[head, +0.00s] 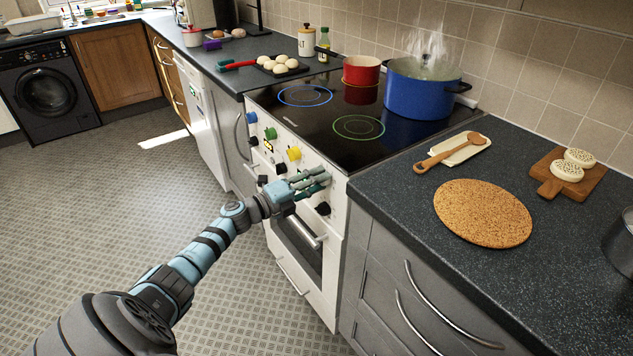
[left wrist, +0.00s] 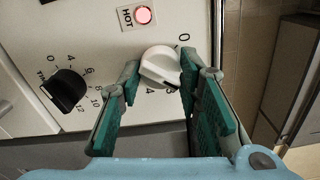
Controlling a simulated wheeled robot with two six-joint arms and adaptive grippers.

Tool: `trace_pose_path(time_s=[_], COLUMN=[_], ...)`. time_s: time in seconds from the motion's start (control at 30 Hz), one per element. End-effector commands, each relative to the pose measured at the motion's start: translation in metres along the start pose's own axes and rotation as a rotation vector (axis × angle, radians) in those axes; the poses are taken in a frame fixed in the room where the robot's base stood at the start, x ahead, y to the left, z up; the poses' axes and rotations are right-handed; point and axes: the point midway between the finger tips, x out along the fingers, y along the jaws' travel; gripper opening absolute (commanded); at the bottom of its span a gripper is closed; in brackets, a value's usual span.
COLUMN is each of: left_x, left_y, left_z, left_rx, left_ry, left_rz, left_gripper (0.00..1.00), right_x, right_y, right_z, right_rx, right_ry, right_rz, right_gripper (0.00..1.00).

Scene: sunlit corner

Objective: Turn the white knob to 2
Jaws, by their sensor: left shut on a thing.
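The white knob (left wrist: 161,66) is on the white front panel of the cooker (head: 337,225). In the left wrist view, a 0 and a 4 are printed around it, and part of its scale is hidden. My left gripper (head: 314,182) is at the panel, its green-padded fingers on either side of the knob and shut on it; the fingers also show in the left wrist view (left wrist: 160,88). I cannot read exactly which number the knob points to. In the head view the gripper hides the knob. My right gripper is out of view.
A black timer knob (left wrist: 64,91) and a lit red HOT lamp (left wrist: 143,15) are near the white knob. A steaming blue pot (head: 417,94) and a red pan (head: 361,70) stand on the hob.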

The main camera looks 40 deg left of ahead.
Motion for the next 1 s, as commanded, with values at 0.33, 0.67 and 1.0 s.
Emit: trace_pose_path(time_s=[0.33, 0.67, 1.0], left_x=[0.000, -0.017, -0.101], left_y=[0.000, 0.001, 0.002], left_z=[0.000, 0.000, -0.001], left_rx=[0.001, 0.004, 0.003], left_ry=[-0.001, 0.001, 0.004], left_rz=[0.001, 0.003, 0.009], left_gripper=[0.52, 0.52, 0.52], right_x=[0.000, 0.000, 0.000], right_y=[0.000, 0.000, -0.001], right_z=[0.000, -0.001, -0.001], right_rx=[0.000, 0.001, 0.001], right_ry=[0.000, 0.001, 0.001], right_rz=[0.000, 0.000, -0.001], right_gripper=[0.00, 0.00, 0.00])
